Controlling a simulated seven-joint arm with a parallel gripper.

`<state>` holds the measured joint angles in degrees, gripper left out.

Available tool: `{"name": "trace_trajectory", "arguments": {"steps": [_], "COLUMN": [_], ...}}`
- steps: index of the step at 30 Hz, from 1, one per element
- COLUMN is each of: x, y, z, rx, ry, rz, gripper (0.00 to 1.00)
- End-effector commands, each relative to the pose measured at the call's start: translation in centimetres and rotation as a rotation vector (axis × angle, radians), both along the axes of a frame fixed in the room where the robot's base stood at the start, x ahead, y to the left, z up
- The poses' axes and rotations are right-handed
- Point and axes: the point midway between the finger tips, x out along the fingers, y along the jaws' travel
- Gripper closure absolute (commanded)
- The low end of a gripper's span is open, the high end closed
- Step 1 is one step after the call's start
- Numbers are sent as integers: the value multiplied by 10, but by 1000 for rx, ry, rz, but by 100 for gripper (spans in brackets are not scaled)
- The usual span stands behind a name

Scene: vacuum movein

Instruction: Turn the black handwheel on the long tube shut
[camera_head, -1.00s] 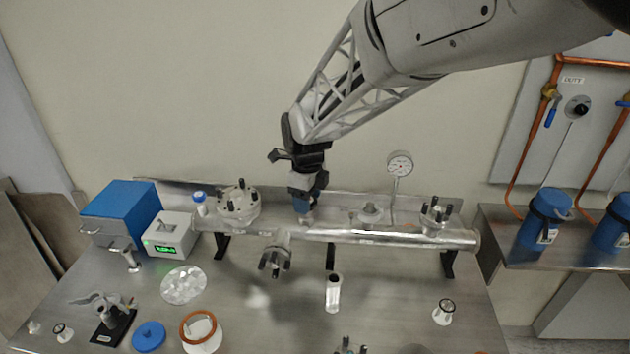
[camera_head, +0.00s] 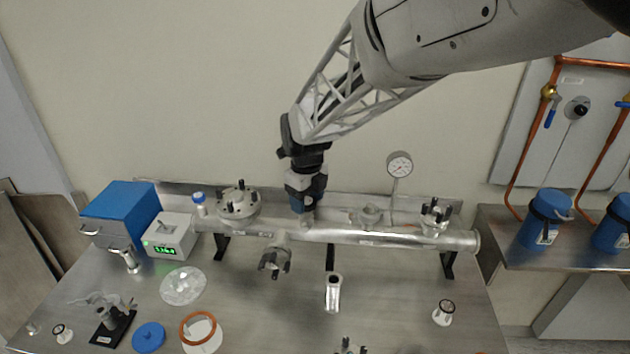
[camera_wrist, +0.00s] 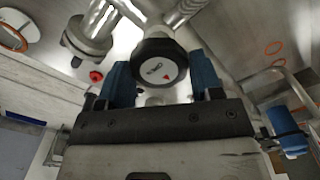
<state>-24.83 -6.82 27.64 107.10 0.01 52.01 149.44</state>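The long silver tube (camera_head: 390,237) lies level across the bench on black supports. The black handwheel (camera_wrist: 160,64) shows in the wrist view, with a pale cap bearing a symbol and a red triangle at its lower right. My gripper (camera_head: 306,204) points down at the tube left of its middle, over a short metal stem (camera_head: 307,222). In the head view the fingers hide the wheel.
A flanged port (camera_head: 238,204) stands to the left, with a pressure gauge (camera_head: 399,164) and another clamped port (camera_head: 436,215) to the right. A clamped side port (camera_head: 274,258) faces forward. A blue box (camera_head: 120,213) and a meter (camera_head: 170,236) stand left. Loose parts lie on the front bench.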

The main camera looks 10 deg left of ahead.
Motion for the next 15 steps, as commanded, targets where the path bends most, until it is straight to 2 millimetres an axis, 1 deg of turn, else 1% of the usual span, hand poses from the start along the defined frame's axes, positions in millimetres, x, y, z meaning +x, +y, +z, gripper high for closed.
{"name": "trace_trajectory", "arguments": {"steps": [1,4,15], "x": [0,0,0], "y": [0,0,0], "z": [1,0,2], "rx": [0,1,0], "ry": [-1,-1,0], "rz": [0,0,1], "gripper": [33,18,18]}}
